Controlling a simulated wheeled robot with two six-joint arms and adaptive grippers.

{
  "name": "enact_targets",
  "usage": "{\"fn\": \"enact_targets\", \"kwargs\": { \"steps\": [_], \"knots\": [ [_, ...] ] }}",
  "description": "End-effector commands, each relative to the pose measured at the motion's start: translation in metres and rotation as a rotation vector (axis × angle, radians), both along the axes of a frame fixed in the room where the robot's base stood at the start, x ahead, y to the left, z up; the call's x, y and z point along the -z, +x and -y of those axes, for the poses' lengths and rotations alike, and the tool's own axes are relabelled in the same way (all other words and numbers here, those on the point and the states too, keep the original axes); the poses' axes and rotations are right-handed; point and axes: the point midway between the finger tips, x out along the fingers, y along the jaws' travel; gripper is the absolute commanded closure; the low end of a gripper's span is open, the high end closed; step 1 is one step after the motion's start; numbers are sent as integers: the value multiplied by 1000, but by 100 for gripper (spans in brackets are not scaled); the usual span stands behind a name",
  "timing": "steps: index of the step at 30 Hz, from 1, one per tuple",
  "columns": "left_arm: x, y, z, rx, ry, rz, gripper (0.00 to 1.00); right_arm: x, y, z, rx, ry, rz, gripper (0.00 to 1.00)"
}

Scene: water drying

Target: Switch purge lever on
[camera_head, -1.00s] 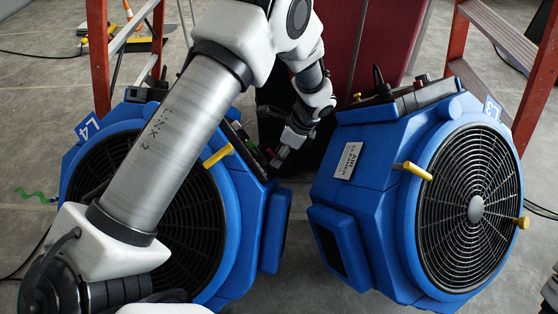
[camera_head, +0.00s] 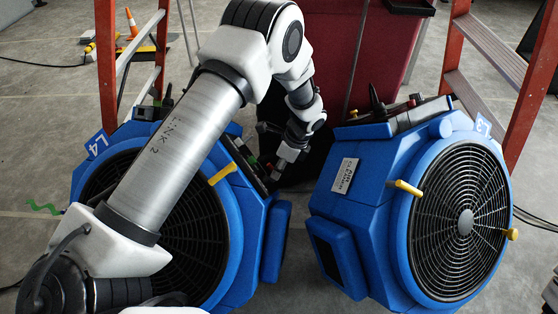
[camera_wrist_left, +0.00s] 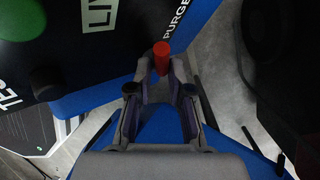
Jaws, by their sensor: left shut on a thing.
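The blue drying machine tagged L4 (camera_head: 275,215) stands at the left, with a dark control panel (camera_head: 247,152) along its upper right side. In the left wrist view the panel (camera_wrist_left: 95,60) bears the word PURGE, and a red purge lever (camera_wrist_left: 161,50) sticks out at its edge beside that word. My left gripper (camera_head: 279,166) is at the lower end of this panel. In the left wrist view its fingers (camera_wrist_left: 160,72) are shut on the red lever's outer part. My left arm covers much of the machine's front grille. My right gripper is not in view.
A second blue machine (camera_head: 365,190), tagged L3, stands at the right with a yellow handle (camera_head: 405,188). Red ladder legs (camera_head: 105,60) rise behind L4, and another ladder (camera_head: 500,65) stands behind L3. A dark red bin (camera_head: 350,50) is behind the gap.

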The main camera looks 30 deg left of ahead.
Motion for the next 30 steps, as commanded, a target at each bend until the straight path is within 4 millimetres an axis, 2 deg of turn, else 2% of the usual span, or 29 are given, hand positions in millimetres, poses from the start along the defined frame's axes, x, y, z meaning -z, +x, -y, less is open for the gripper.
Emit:
{"fn": "enact_targets", "kwargs": {
  "steps": [1, 3, 14, 15, 16, 17, 26, 30],
  "knots": [
    [-9, 4, -2, 13, -21, -1, 100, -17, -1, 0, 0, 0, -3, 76],
    [-6, 5, -2, 30, -46, -16, 100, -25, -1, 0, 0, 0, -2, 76],
    [2, 6, -2, 48, -69, -28, 100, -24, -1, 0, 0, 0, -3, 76],
    [2, 6, -2, 48, -69, -28, 78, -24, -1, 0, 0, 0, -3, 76],
    [2, 6, -2, 48, -69, -28, 67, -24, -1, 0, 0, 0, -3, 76],
    [2, 5, -2, 47, -69, -29, 61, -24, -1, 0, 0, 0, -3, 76],
    [0, 4, -1, 45, -69, -34, 61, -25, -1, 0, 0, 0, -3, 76],
    [-15, 8, 2, 45, -68, -32, 61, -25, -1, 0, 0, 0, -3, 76]
  ]
}}
